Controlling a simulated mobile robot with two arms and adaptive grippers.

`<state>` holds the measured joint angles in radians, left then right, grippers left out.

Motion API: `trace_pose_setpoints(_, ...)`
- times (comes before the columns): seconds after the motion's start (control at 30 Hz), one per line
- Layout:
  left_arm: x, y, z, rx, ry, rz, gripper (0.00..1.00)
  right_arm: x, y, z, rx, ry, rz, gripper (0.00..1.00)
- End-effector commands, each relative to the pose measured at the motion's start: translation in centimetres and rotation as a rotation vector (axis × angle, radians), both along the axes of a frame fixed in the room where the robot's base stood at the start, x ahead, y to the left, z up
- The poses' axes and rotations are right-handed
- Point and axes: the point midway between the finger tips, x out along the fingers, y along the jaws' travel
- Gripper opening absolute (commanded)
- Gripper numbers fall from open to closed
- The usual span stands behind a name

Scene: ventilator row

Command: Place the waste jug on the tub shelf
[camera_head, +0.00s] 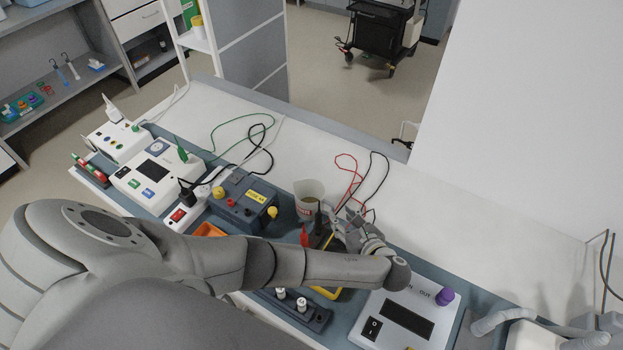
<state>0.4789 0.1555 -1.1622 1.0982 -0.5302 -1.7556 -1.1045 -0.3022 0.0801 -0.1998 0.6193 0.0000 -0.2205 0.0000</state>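My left arm reaches across from the left. Its gripper (345,228) is just right of the jug, close to a black and yellow instrument. I cannot tell whether the fingers touch the jug, or how far apart they are. A grey shelf (75,88) at the upper left carries small coloured items; I cannot tell whether it is the tub shelf. My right gripper is not clearly visible.
The bench holds white devices (150,180), a blue-grey box (240,203) and a meter panel (405,315). Loose red, black and green leads lie on the white bench top (300,150). A white wall (530,110) bounds the right. A black cart (378,35) stands beyond.

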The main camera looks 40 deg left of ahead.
Motion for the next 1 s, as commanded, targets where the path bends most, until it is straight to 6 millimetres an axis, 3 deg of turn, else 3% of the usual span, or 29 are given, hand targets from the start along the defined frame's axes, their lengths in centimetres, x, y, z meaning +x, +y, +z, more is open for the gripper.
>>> trace_pose_setpoints(0.2,1.1,2.6,-1.2,0.003,0.001,0.001,0.35,0.1,0.1,0.6,0.002,-0.003,0.0,0.0)
trace_pose_setpoints(0.5,1.4,3.0,-1.5,0.0,0.001,0.0,0.35,0.2,0.2,0.6,0.003,-0.004,0.0,0.0)
trace_pose_setpoints(0.8,1.4,3.0,-1.5,0.0,0.001,0.0,0.0,0.3,0.2,0.6,0.003,-0.004,0.0,0.0)
trace_pose_setpoints(1.0,1.4,3.0,-1.5,0.001,0.001,0.001,0.0,0.3,0.2,0.6,0.002,-0.005,0.0,0.0)
